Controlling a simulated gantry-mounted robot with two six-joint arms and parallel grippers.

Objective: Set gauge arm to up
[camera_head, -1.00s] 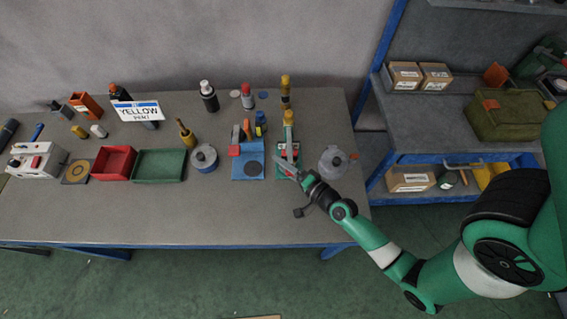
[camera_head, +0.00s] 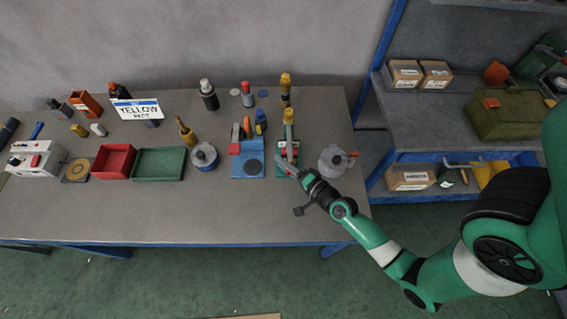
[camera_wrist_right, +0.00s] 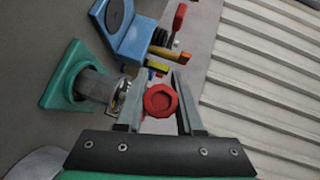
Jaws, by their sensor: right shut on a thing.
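My right gripper (camera_head: 285,168) is at the front of the stand, low down. In the wrist view its two fingers (camera_wrist_right: 160,92) are shut on a red many-sided knob (camera_wrist_right: 160,101), which seems to belong to the gauge arm. The arm's link to the post is partly hidden, so its exact angle is unclear. My left gripper is out of view.
A blue fixture (camera_head: 249,168) with tools stands just left of the stand. A grey round pot (camera_head: 332,161) is close on the right. A green tray (camera_head: 158,164) and a red bin (camera_head: 114,161) are farther left. The bench front is clear.

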